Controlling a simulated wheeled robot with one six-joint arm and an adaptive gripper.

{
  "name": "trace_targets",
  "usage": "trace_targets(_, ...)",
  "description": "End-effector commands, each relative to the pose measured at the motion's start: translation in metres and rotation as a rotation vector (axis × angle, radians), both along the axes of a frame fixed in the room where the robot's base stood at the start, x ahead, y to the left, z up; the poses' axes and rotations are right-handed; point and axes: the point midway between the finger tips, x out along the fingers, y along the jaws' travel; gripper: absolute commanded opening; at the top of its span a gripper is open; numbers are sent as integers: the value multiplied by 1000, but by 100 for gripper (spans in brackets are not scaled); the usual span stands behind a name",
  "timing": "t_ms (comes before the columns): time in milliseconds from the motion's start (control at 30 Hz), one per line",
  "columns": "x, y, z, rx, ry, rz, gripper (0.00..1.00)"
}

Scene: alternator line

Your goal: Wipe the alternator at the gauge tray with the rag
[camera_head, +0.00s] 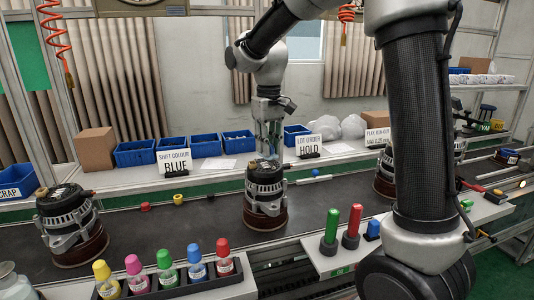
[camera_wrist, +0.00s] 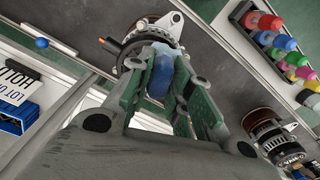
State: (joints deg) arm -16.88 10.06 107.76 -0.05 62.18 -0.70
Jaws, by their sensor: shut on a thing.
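My gripper (camera_head: 268,135) points down right over the middle alternator (camera_head: 264,190), which stands upright on a dark red-brown round base on the belt. In the wrist view my gripper (camera_wrist: 160,85) is shut on a blue piece, likely the rag (camera_wrist: 160,74), with the same alternator (camera_wrist: 150,32) just beyond it. I cannot tell whether the rag touches the alternator top. The gauge tray (camera_head: 312,262), with green and red handled gauges, is at the belt's near edge, right of this alternator. Another alternator (camera_head: 68,222) stands at the left; a third (camera_head: 384,182) is partly hidden by my arm.
A tray of bottles (camera_head: 236,278) with coloured caps sits at the near edge. Blue bins (camera_head: 205,145), signs and a cardboard box (camera_head: 97,148) line the back shelf. Bare belt (camera_head: 130,225) lies between the left and middle alternators.

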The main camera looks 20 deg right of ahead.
Motion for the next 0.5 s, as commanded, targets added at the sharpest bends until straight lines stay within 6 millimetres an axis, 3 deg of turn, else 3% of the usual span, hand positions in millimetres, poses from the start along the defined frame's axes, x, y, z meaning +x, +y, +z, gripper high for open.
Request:
trace_targets(300,-4,-5,29,1,-2,-3,0)
trace_targets(500,-6,-6,35,0,0,-4,0)
